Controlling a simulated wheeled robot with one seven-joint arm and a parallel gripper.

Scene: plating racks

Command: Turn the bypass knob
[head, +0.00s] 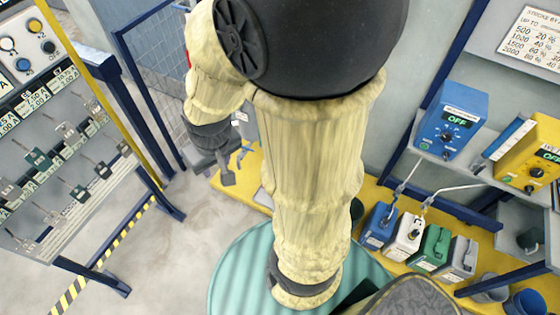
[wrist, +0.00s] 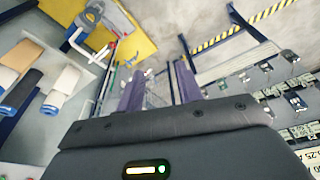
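Several knobs or buttons show, and I cannot tell which is the bypass knob. A blue box (head: 460,112) with a green "OFF" display and a dark knob (head: 447,138) stands on the right shelf. A yellow box (head: 520,148) with a similar display and dark knob (head: 536,172) stands beside it. A grey panel (head: 22,65) at upper left carries round coloured controls. My gripper (head: 220,168) hangs left of my arm, apart from all of these. In the wrist view my gripper (wrist: 160,84) has two purplish fingers spread apart with nothing between them.
A rack (head: 60,190) of hanging keys or clips stands at left. Blue, white, green and grey canisters (head: 408,235) stand on a yellow platform (head: 375,195). A ribbed teal drum (head: 235,270) is below my arm. Open floor (head: 165,245) lies between rack and drum.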

